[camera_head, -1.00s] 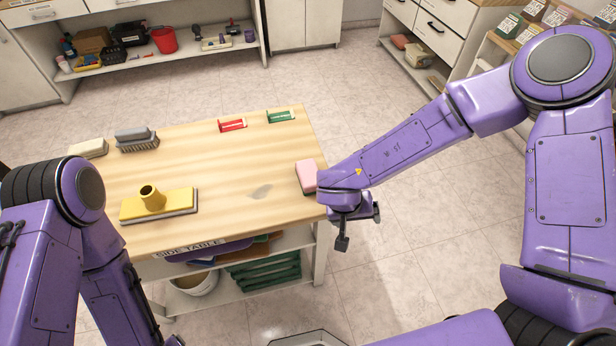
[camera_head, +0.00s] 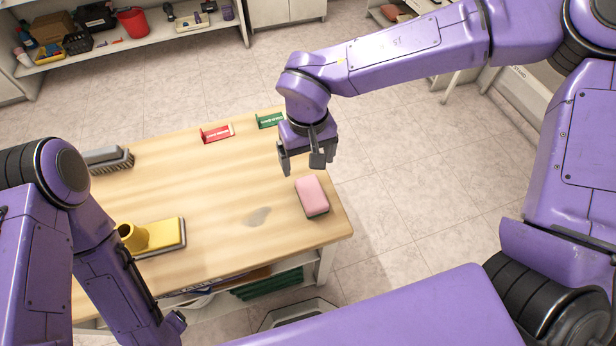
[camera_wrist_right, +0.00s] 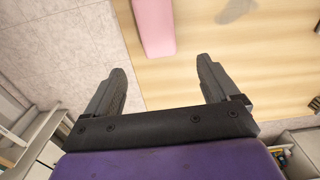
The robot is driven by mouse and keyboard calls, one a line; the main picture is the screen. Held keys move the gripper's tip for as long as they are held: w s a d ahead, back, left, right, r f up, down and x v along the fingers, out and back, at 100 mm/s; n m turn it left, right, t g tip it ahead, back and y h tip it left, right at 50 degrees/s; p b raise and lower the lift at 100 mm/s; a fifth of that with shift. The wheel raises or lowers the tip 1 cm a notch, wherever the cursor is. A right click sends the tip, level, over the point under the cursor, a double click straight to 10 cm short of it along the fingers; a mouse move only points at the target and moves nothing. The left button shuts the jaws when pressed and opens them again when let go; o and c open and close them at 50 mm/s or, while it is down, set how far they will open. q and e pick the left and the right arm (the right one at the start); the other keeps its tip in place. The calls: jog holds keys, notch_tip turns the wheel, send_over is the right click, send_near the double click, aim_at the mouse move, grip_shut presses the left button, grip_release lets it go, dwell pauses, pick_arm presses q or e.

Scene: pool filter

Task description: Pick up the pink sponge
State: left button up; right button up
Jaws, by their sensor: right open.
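The pink sponge (camera_head: 312,196) lies on the right part of the wooden side table (camera_head: 215,225), close to its right edge. My right gripper (camera_head: 302,164) is open and empty, raised above the table on the far side of the sponge. In the right wrist view the sponge (camera_wrist_right: 154,27) shows at the top, ahead of the open fingers (camera_wrist_right: 163,78) and apart from them. My left arm stands at the left front of the table; its gripper's fingers cannot be made out.
A yellow squeegee-like tool (camera_head: 150,237) and a grey brush (camera_head: 108,159) are on the table's left part. A red holder (camera_head: 216,134) and a green holder (camera_head: 270,120) stand at the far edge. The table around the sponge is clear, apart from a grey stain (camera_head: 257,216).

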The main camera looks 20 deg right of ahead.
aim_at(309, 185)
jog(key=f, duration=0.9)
jog(key=shift+s+d+f, duration=0.1)
jog(key=shift+s+f, duration=0.15)
jog(key=shift+s, duration=0.1)
jog(key=shift+f, duration=0.3)
jog(key=c, duration=1)
